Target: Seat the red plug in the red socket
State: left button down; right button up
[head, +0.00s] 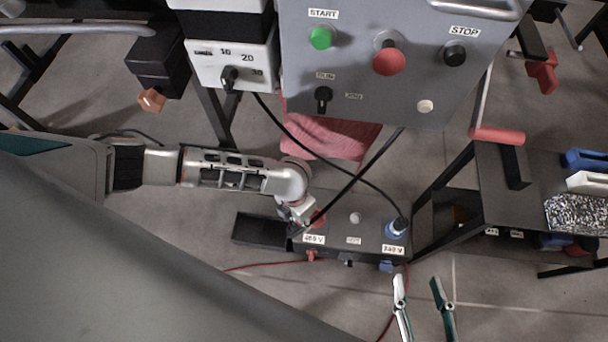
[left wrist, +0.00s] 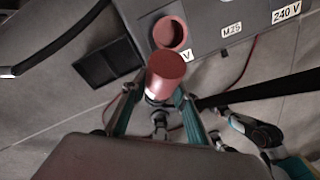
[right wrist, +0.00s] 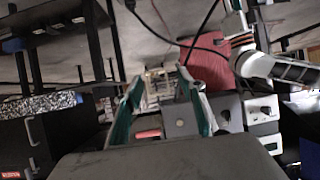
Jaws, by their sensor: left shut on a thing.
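The red plug (left wrist: 166,75) is held between the fingers of my left gripper (left wrist: 154,98) in the left wrist view, its round red end facing away from the gripper. The red socket (left wrist: 171,33) is a round red opening in the grey socket box (left wrist: 210,22), just beyond the plug. Plug and socket look close together; whether they touch cannot be told. In the head view my left gripper (head: 296,222) is at the left end of the box (head: 352,238), hiding most of the plug. My right gripper (head: 418,282) is open and empty, right of and below the box.
A blue plug (head: 396,228) with a black cable sits at the box's right end. A grey control panel (head: 400,75) with START and STOP buttons hangs above. A dark bench (head: 500,185) stands at the right. A thin red cable (head: 265,266) lies on the floor.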

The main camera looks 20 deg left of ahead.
aim_at(300, 227)
pick_arm(q)
jog(key=shift+s+f, duration=0.25)
jog(key=shift+f, duration=0.85)
jog(key=shift+w+f+b, duration=0.25)
jog(key=shift+f+b, duration=0.05)
jog(key=shift+f, duration=0.05)
jog(key=f+b, duration=0.1)
jog(key=f, duration=0.2)
jog(key=shift+s, duration=0.2)
jog(key=shift+w+f, duration=0.2)
jog(key=shift+f, duration=0.25)
jog(key=shift+w+r, duration=0.1)
jog(key=shift+r, duration=0.05)
jog(key=shift+f+b, duration=0.25)
jog(key=shift+b, duration=0.1)
jog(key=c, duration=1.6)
grip_release()
jog(key=shift+r, duration=0.1)
pick_arm(e)
jog(key=shift+w+a+r+m+t+y, duration=0.1)
jog(key=shift+a+r+m+t+y, duration=0.15)
jog(key=shift+a, duration=0.25)
jog(key=shift+w+a+r+m+t+y, duration=0.15)
jog(key=shift+a+r+m, duration=0.15)
jog(key=shift+a, duration=0.2)
jog(key=shift+f, duration=0.1)
